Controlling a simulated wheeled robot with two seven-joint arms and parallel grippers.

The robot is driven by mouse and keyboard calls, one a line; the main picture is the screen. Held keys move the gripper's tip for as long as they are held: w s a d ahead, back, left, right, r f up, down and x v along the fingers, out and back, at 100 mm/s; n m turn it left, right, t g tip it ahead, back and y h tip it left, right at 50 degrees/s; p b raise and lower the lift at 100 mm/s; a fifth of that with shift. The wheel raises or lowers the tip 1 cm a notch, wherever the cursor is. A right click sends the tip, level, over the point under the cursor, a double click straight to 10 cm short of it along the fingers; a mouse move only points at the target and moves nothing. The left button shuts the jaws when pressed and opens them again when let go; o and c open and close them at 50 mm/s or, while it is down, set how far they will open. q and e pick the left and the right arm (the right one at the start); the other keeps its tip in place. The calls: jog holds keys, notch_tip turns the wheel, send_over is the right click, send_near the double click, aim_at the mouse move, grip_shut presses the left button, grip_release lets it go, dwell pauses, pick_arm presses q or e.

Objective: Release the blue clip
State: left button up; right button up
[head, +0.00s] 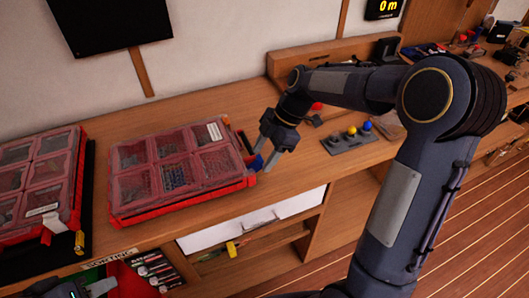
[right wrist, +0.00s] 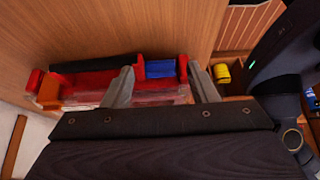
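The blue clip (head: 257,162) is on the right side of a red organizer case (head: 183,205) with a clear, compartmented lid, lying on the wooden bench. In the right wrist view the blue clip (right wrist: 160,68) sits between red parts of the case edge. My right gripper (head: 271,160) is at that side of the case. Its fingers (right wrist: 162,88) are spread, with the clip showing in the gap between them and nothing gripped. Whether the fingers touch the case is unclear.
An orange clip (right wrist: 48,92) and a black handle (right wrist: 95,64) are on the same case side. A second red case (head: 40,185) lies at left. A grey panel with coloured knobs (head: 350,139) stands right of my gripper.

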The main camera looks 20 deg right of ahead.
jog(key=shift+r, duration=0.1)
jog(key=v, duration=0.7)
jog(key=shift+d+r, duration=0.15)
jog(key=shift+r, duration=0.15)
jog(key=s+r+m+t+h, duration=0.1)
jog(key=s+r+m+t, duration=0.15)
jog(key=s+m, duration=0.9)
jog(key=s+a+f+m+t, duration=0.1)
jog(key=s+f+m, duration=0.2)
jog(key=s+m, duration=0.1)
jog(key=s+a+f+m+t+h, duration=0.1)
jog(key=s+f+m+t, duration=0.1)
jog(key=s+m, duration=0.2)
jog(key=s, duration=0.3)
jog(key=shift+f, duration=0.35)
jog(key=shift+c, duration=0.4)
